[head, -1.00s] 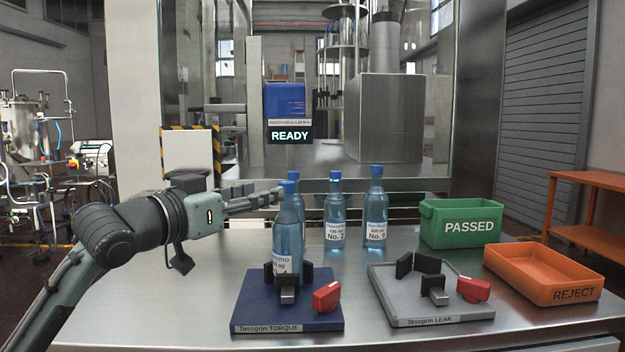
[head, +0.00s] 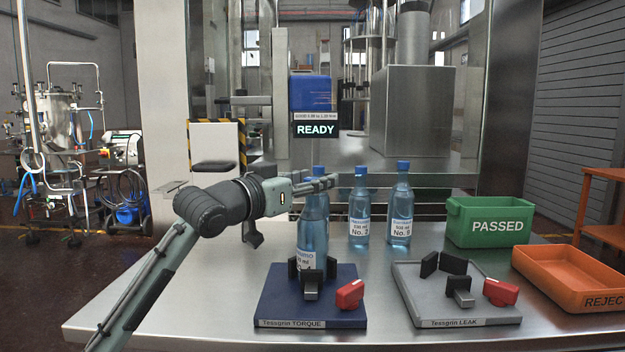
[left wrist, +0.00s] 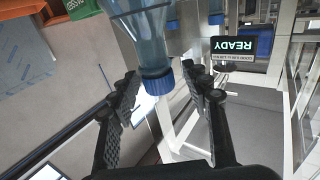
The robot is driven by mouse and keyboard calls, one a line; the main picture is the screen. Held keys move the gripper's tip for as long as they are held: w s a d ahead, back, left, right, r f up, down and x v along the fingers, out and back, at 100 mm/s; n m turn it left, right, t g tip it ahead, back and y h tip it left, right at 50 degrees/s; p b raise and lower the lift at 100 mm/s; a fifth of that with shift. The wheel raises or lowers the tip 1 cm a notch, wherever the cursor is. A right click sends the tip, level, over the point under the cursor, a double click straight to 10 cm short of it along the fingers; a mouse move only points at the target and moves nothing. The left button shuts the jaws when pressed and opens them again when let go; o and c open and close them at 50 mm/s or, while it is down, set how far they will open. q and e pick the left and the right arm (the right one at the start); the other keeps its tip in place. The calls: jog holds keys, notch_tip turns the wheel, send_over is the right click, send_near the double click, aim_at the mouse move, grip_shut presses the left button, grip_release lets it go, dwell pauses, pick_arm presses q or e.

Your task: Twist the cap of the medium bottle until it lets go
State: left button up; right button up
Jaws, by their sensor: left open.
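A clear blue bottle (head: 314,232) with a white label stands upright in the clamp of the dark blue TORQUE fixture (head: 345,290). In the left wrist view, upside down, the blue cap (left wrist: 158,82) shows between the two open black fingers (left wrist: 163,98), with gaps on both sides. The label's size text is only partly readable. My right gripper is not in view.
A grey LEAK fixture (head: 420,300), green PASSED bin (head: 490,225) and orange REJECT tray (head: 570,278) are to the right. A screen (head: 315,130) reads READY.

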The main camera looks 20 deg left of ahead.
pick_arm(q)
grip_shut()
jog(key=shift+y, duration=0.3)
jog(key=n+y, duration=0.2)
jog(key=y, duration=0.2)
jog(key=n+y, duration=0.3)
jog(key=shift+d+t+y, duration=0.15)
jog(key=shift+t+y, duration=0.25)
jog(key=shift+n+g+y, duration=0.7)
jog(key=shift+n+y, duration=1.2)
jog(key=shift+y, duration=0.7)
jog(key=shift+a, duration=0.2)
grip_release()
